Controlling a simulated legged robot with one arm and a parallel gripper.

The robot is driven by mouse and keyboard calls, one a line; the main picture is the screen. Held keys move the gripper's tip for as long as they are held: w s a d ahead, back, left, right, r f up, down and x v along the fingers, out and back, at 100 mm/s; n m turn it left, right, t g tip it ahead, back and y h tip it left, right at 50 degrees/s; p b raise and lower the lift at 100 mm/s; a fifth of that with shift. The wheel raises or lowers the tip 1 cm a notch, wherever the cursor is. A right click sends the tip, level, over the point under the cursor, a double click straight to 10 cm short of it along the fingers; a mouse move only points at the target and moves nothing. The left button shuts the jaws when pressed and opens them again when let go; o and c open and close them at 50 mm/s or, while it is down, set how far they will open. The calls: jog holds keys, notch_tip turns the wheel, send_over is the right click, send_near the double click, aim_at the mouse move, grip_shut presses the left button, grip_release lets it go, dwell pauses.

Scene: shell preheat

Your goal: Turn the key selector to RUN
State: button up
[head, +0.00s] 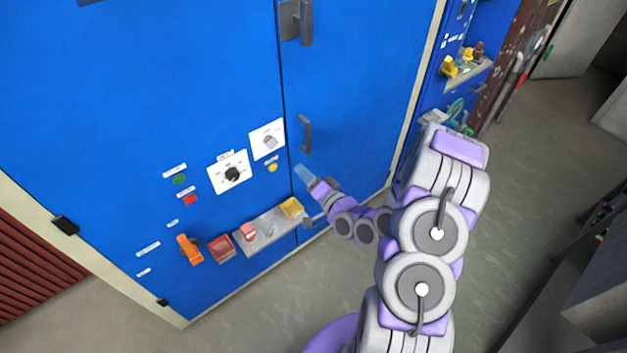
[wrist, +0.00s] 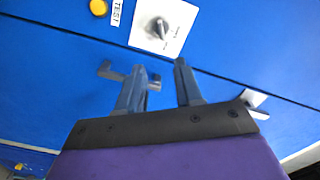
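A white plate (head: 256,148) with a grey selector knob (head: 270,141) is on the blue cabinet door, left of the door seam. The knob also shows at the top of the wrist view (wrist: 159,29); its plate markings are too small to read. A second white plate with a black knob (head: 232,174) sits to its lower left. I cannot read which plate is the key selector. My gripper (head: 304,173) is right of and below the grey knob, apart from it. In the wrist view its two fingers (wrist: 160,68) are spread with nothing between them, below the plate.
A yellow button (head: 272,167) is under the grey knob's plate. Green (head: 180,180) and red (head: 190,200) buttons are farther left. A door handle (head: 305,134) stands out right of the plate. A shelf (head: 262,234) with small items and an orange handle (head: 188,249) are lower.

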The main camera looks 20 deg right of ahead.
jog(key=p+v, duration=0.3)
jog(key=shift+s+d, duration=0.1)
jog(key=shift+s, duration=0.1)
jog(key=shift+w, duration=0.1)
dwell(0.5)
